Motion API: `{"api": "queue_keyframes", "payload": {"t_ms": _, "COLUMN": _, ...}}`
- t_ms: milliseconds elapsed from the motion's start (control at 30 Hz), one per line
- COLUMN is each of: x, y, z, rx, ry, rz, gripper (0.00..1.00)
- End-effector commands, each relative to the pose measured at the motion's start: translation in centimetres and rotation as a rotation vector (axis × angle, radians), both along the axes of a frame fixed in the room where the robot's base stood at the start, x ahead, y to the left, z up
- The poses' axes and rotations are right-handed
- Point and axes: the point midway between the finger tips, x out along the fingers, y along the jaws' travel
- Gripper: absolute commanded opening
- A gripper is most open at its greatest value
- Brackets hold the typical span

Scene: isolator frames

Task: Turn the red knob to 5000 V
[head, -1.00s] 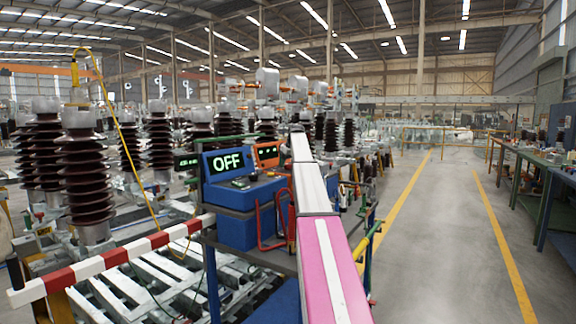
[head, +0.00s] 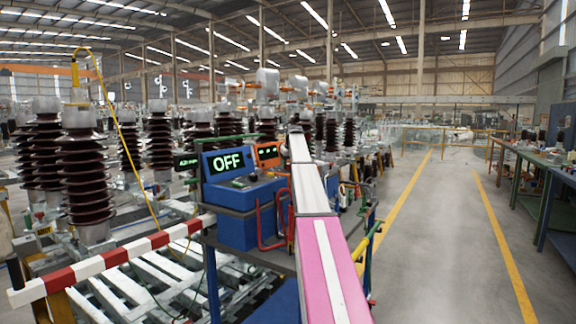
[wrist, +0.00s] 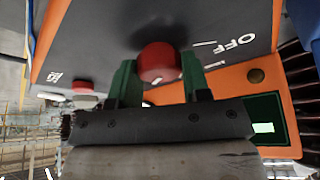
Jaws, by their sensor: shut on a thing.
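The red knob (wrist: 158,60) stands on the dark panel (wrist: 105,40) of an orange unit in the wrist view. The green fingers of my gripper (wrist: 160,80) are on either side of it, shut on it. The word OFF is printed on the panel to the right of the knob. The unit's green-lit display (wrist: 264,128) is too oblique to read. In the head view the orange unit (head: 268,152) stands behind a blue unit, its display showing only small marks. My gripper is not clearly visible there, and the knob is hidden.
A second red button (wrist: 86,88) with a white base sits left of the knob. In the head view, the blue unit (head: 228,165) reads OFF. A red-and-white barrier (head: 115,257) is at left. The aisle (head: 440,230) at right is clear.

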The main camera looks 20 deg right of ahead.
Motion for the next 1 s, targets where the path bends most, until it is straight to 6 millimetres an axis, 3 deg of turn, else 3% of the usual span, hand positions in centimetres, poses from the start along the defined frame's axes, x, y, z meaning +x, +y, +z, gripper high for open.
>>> {"api": "queue_keyframes", "payload": {"t_ms": 167, "x": 0.0, "y": -0.1, "z": 0.0, "rx": 0.0, "ry": 0.0, "rz": -0.002, "gripper": 0.2}}
{"api": "queue_keyframes", "payload": {"t_ms": 200, "x": 0.0, "y": -0.1, "z": 0.0, "rx": 0.0, "ry": 0.0, "rz": -0.002, "gripper": 0.53}}
{"api": "queue_keyframes", "payload": {"t_ms": 267, "x": 0.0, "y": 0.0, "z": 0.0, "rx": -0.001, "ry": 0.0, "rz": -0.001, "gripper": 0.69}}
{"api": "queue_keyframes", "payload": {"t_ms": 667, "x": -0.2, "y": 0.0, "z": 0.4, "rx": 0.0, "ry": -0.001, "rz": 0.0, "gripper": 0.69}}
{"api": "queue_keyframes", "payload": {"t_ms": 1000, "x": -1.8, "y": -0.2, "z": 4.5, "rx": 0.0, "ry": -0.002, "rz": 0.0, "gripper": 0.69}}
